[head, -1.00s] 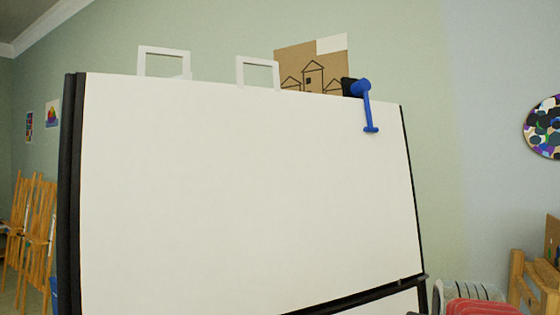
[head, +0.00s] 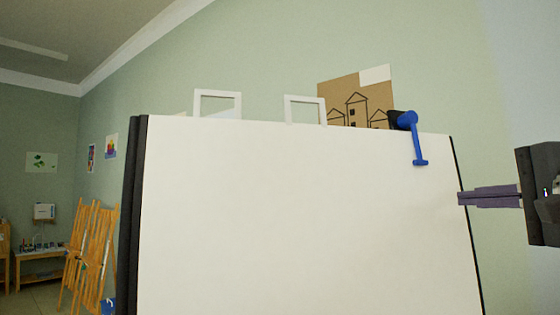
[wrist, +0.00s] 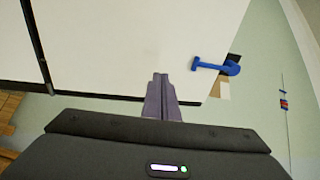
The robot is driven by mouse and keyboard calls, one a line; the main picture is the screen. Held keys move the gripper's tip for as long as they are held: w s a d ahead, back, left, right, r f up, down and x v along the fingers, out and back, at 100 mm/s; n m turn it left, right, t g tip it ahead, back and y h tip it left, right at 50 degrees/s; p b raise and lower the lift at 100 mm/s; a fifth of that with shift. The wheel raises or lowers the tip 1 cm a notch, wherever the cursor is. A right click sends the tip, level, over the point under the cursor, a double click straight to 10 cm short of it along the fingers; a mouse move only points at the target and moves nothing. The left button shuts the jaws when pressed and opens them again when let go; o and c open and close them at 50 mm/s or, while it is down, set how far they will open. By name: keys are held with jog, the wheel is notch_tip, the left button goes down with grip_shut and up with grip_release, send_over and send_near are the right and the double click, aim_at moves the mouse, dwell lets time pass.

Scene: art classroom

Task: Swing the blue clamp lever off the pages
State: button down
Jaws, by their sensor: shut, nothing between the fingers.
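The blue clamp lever (head: 417,140) hangs down over the front of the white pages (head: 290,220), near their top right corner. Its round pivot end is at the top edge, beside a black clamp block (head: 396,119). My gripper (head: 462,198) is at the right, below and to the right of the lever, with its fingers shut and empty, pointing left. In the wrist view the shut fingers (wrist: 160,78) show against the pages' edge, and the blue lever (wrist: 212,66) lies to their right, apart from them.
Two white frames (head: 218,94) and a cardboard picture of houses (head: 356,100) show above the board's top edge. The board has a dark left side edge (head: 131,215). Wooden easels (head: 88,250) stand far left. The space right of the lever looks clear.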

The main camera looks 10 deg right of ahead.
jog(key=t+y, duration=0.2)
send_near(421, 154)
jog(key=s+a, duration=0.2)
jog(key=s, duration=0.2)
jog(key=shift+w+d+r+n, duration=0.1)
jog(key=shift+w+r+n, duration=0.1)
jog(key=shift+n, duration=0.1)
jog(key=shift+w+a+r, duration=0.2)
jog(key=shift+w+a, duration=0.05)
jog(key=shift+w, duration=1.85)
jog(key=shift+w+a+r, duration=0.25)
jog(key=shift+w+a, duration=0.05)
jog(key=shift+w, duration=1.8)
jog(key=shift+w+a+r, duration=0.2)
jog(key=shift+w+a, duration=0.05)
jog(key=shift+w, duration=1.85)
jog(key=shift+d, duration=0.2)
jog(key=shift+w+d+f, duration=0.15)
jog(key=shift+d+f, duration=0.05)
jog(key=shift+d, duration=0.6)
jog(key=shift+d, duration=0.1)
